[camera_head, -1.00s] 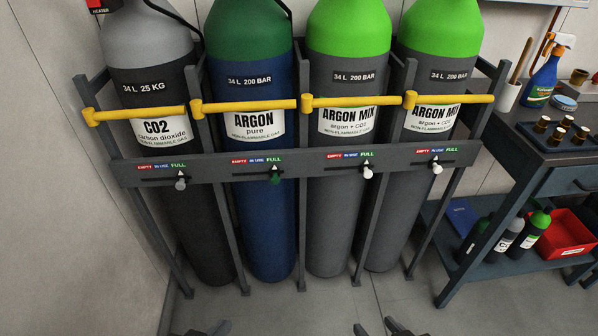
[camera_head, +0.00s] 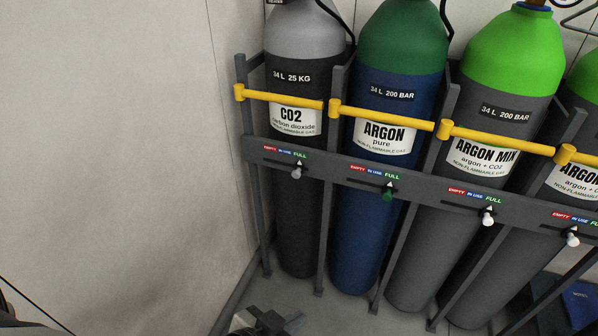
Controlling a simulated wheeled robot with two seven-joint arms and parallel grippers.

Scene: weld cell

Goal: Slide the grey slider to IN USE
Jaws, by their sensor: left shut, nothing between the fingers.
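My right gripper is out of view.
The dark rack rail (camera_head: 345,170) also carries a green slider (camera_head: 388,194) and two white sliders (camera_head: 487,219) to the right. Yellow bars (camera_head: 385,117) cross the cylinders above. A plain wall (camera_head: 120,150) fills the left. Rack legs stand below the rail.

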